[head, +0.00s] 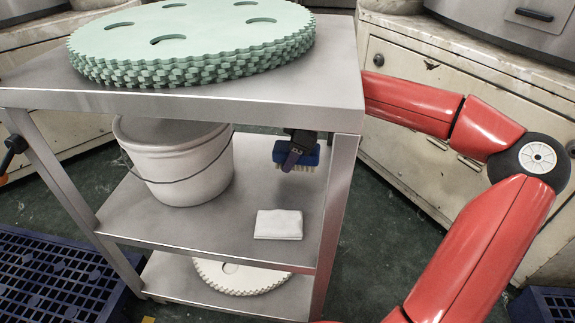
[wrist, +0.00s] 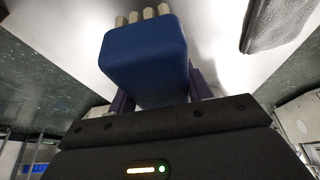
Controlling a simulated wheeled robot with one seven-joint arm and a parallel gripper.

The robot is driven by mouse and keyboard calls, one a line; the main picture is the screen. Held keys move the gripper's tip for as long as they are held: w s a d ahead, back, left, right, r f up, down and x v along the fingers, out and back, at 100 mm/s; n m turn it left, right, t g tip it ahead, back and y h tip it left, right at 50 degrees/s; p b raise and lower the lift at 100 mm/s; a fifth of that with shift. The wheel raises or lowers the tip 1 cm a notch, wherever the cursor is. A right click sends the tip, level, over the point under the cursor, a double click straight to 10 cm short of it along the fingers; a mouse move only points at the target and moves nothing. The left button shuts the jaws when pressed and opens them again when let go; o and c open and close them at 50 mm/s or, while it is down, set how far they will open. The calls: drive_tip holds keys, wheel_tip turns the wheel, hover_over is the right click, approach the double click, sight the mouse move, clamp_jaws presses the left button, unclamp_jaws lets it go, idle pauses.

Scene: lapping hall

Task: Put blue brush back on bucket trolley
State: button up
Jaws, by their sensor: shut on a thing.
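The blue brush (head: 297,153) has pale bristles, which point down in the head view. My gripper (head: 297,148) is shut on it and holds it above the right part of the trolley's middle shelf, under the top shelf. In the wrist view the blue brush (wrist: 145,60) fills the space between the fingers, with pale bristle tufts at its far end. The bucket trolley (head: 215,230) is a grey metal frame with three shelves. A gap shows between the bristles and the middle shelf. The gripper's fingers are partly hidden by the brush.
A white bucket (head: 180,165) with a wire handle stands on the middle shelf, left of the brush. A folded white cloth (head: 278,224) lies at that shelf's front right. Green toothed discs (head: 190,40) are stacked on top. A white toothed disc (head: 240,277) lies on the bottom shelf.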

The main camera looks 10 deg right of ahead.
drive_tip(key=shift+w+a+f, duration=0.2)
drive_tip(key=shift+a, duration=0.35)
drive_tip(key=shift+d+f+b, duration=0.1)
drive_tip(key=shift+f+b, duration=0.25)
drive_tip(key=shift+f, duration=1.2)
drive_tip(key=shift+f, duration=0.2)
drive_tip(key=o, duration=1)
drive_tip(key=shift+r, duration=0.1)
